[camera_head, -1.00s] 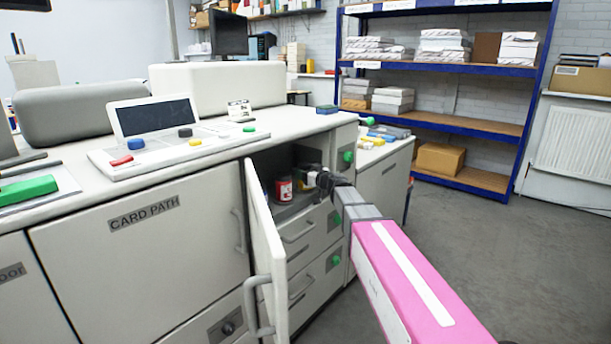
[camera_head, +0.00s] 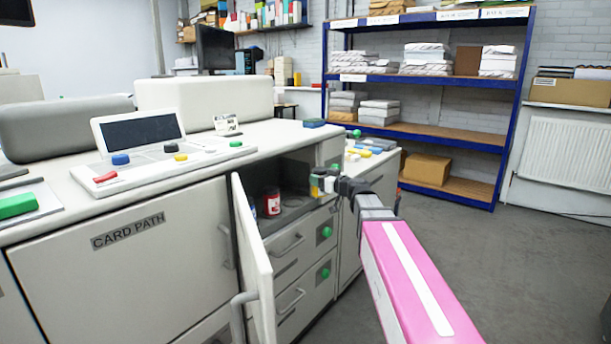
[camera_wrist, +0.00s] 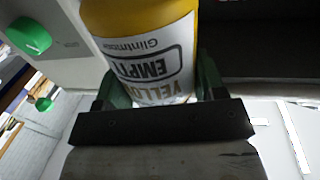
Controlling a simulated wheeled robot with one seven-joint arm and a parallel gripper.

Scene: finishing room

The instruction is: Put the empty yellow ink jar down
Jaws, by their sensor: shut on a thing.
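The yellow ink jar (camera_head: 316,186) has a white label and is in my gripper (camera_head: 328,185), just outside the open compartment's right side. In the wrist view the jar (camera_wrist: 148,45) fills the top middle, with a yellow body and a label reading EMPTY, upside down in the picture. The green fingers of my gripper (camera_wrist: 160,85) are on both sides of it. The jar's far end is cut off by the frame. A red jar (camera_head: 272,204) with a white label stands inside the compartment (camera_head: 293,207), which has round marks on its floor.
The open cabinet door (camera_head: 252,262) stands left of the compartment. Drawers (camera_head: 289,247) with green knobs are below it. A side counter (camera_head: 372,158) with several small coloured items is behind the gripper. Blue shelving (camera_head: 509,130) stands at the back; the floor (camera_head: 500,270) at right is clear.

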